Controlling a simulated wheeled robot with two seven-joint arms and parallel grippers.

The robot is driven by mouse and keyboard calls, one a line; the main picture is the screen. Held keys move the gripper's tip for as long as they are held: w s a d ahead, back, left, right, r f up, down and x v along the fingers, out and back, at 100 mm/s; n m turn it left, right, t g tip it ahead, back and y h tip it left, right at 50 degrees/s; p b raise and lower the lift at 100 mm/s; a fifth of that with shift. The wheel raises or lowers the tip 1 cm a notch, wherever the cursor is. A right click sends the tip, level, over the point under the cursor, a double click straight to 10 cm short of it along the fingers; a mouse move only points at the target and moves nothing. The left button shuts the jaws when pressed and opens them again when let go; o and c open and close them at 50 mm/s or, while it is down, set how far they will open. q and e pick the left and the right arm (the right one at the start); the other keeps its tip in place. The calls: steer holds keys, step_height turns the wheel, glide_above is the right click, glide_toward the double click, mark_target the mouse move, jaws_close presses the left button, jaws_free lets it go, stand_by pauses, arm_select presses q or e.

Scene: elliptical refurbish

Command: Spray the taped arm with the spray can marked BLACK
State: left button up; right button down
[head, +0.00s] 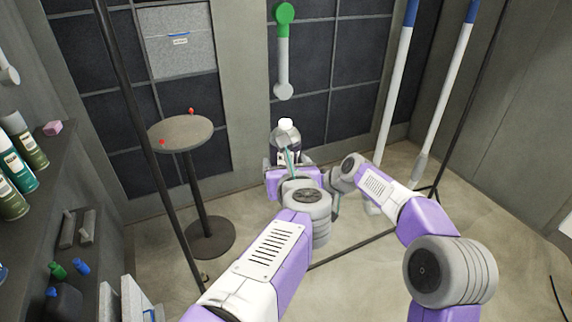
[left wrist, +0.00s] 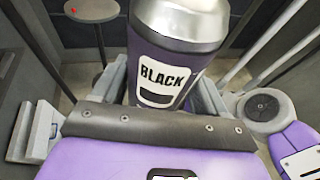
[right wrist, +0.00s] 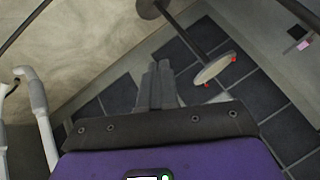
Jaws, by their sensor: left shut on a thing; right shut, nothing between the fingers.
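The dark spray can (head: 287,141) with a pale top stands upright in my left gripper (head: 287,168). In the left wrist view the can (left wrist: 178,55) is dark purple with a silver shoulder and its label reads BLACK. The left fingers are shut on its sides. A pale arm with a green upper end (head: 283,55) hangs on the tiled wall behind and above the can, apart from it; I cannot tell if the green is tape. My right gripper (right wrist: 158,88) is shut and empty; in the head view it is mostly hidden beside the left wrist.
A round table (head: 180,133) with small red items stands left of the can. Blue-topped white poles (head: 397,90) lean at the right. A shelf (head: 60,180) with several other spray cans (head: 18,162) is at far left. A thin black post (head: 140,130) crosses the left side.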

step_height(320, 180, up, 17)
steer(key=s+a+n+t+y, duration=0.1)
steer(key=s+a+n+y, duration=0.1)
steer(key=n, duration=0.1)
step_height(320, 180, up, 19)
steer(key=n+t+y, duration=0.1)
steer(key=n+y, duration=0.1)
steer(key=n, duration=0.4)
glide_above(290, 122)
steer(key=shift+f, duration=1.4)
steer(key=shift+f, duration=0.15)
